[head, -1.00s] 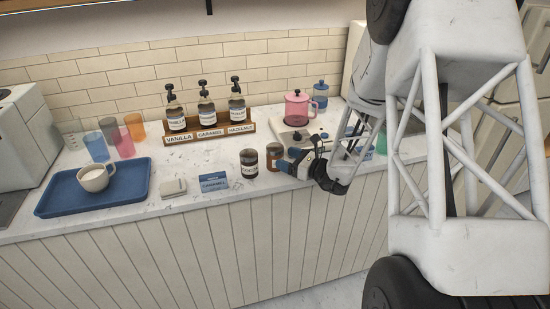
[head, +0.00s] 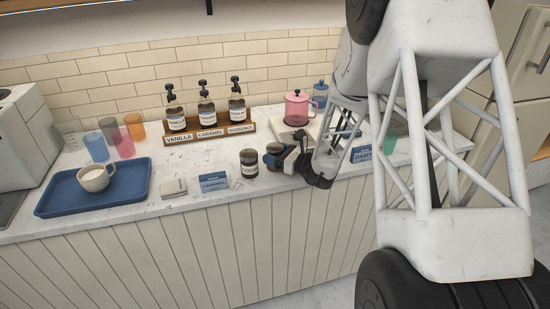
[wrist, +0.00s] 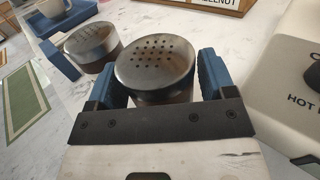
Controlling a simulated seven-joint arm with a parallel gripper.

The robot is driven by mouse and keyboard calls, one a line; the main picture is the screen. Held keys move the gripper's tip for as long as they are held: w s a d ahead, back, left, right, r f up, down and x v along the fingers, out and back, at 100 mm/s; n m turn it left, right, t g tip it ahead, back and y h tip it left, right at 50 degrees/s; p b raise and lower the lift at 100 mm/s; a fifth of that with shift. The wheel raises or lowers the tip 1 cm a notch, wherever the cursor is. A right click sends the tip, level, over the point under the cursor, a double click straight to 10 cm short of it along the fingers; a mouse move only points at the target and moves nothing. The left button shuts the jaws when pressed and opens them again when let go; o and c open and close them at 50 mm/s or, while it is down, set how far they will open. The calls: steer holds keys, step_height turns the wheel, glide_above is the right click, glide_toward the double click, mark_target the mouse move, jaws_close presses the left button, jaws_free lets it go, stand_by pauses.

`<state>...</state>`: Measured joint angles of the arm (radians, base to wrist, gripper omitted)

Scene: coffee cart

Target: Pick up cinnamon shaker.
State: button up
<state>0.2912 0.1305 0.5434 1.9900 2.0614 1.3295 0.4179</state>
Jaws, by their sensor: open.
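The cinnamon shaker (wrist: 155,65), with a dark perforated metal lid, stands upright between the two blue fingers of my gripper (wrist: 158,82) in the wrist view. The fingers are open around it, one on each side. I cannot tell whether they touch it. In the head view, my gripper (head: 274,158) reaches in low from the right at the counter's front and largely covers the shaker; its dark lid (head: 273,148) shows. Its label is hidden.
A dark labelled jar (head: 249,164) stands close left of the shaker; its lid shows in the wrist view (wrist: 92,42). Behind are the syrup rack (head: 210,133) and a pink pitcher (head: 295,108). A blue card (head: 214,182) and a blue tray (head: 140,192) lie left.

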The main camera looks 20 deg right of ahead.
mark_target(275, 147)
steer(key=shift+w+a, duration=0.1)
stand_by(0.5)
steer(key=c, duration=0.7)
steer(key=shift+r, duration=0.15)
steer(key=shift+c, duration=0.2)
steer(key=shift+r, duration=0.4)
step_height(275, 147, up, 3)
steer(key=shift+f, duration=0.15)
steer(key=s+a+r, duration=0.1)
steer(key=s, duration=1.5)
steer(key=shift+a+r, duration=0.1)
steer(key=shift+w, duration=0.15)
